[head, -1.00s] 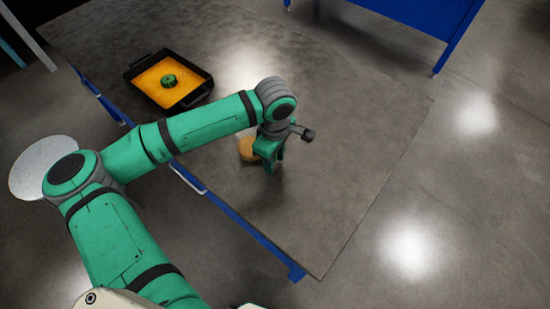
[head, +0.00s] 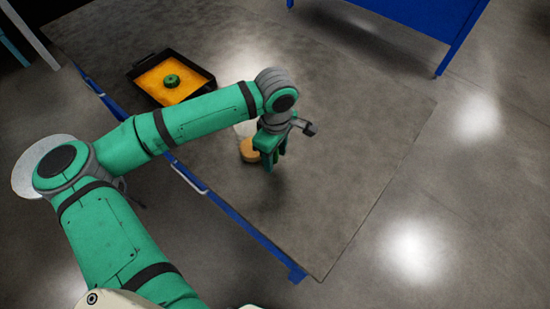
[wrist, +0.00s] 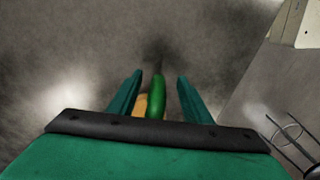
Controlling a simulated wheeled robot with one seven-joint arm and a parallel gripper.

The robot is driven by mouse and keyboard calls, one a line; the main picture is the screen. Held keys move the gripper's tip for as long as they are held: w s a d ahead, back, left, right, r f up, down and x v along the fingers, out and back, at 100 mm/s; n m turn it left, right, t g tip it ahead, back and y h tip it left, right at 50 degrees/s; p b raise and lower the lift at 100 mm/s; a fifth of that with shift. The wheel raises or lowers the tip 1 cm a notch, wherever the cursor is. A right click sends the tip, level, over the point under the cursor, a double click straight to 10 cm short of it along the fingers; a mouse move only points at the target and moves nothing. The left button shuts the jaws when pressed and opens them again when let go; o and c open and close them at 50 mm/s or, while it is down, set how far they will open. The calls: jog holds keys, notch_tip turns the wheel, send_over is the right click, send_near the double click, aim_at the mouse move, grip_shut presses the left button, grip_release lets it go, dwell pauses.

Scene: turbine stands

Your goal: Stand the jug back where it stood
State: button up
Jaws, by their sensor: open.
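The jug appears as a tan, round-topped body (head: 249,151) on the grey table, close to the left of my gripper (head: 275,164) in the head view. My gripper partly covers it. In the wrist view a green upright piece, seemingly the jug's handle (wrist: 156,98), shows between the two fingers of my gripper (wrist: 158,76), with a sliver of the tan body (wrist: 142,105) beside it. The fingers are apart, with a gap on each side of the green piece. Most of the jug is hidden, and I cannot tell its tilt.
A black tray (head: 196,94) with an orange inside holds a green round part (head: 172,80) at the table's far left. The grey tabletop (head: 340,130) is clear to the right. A blue-framed bench (head: 420,12) stands beyond it.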

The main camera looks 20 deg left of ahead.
jog(key=shift+r, duration=2.15)
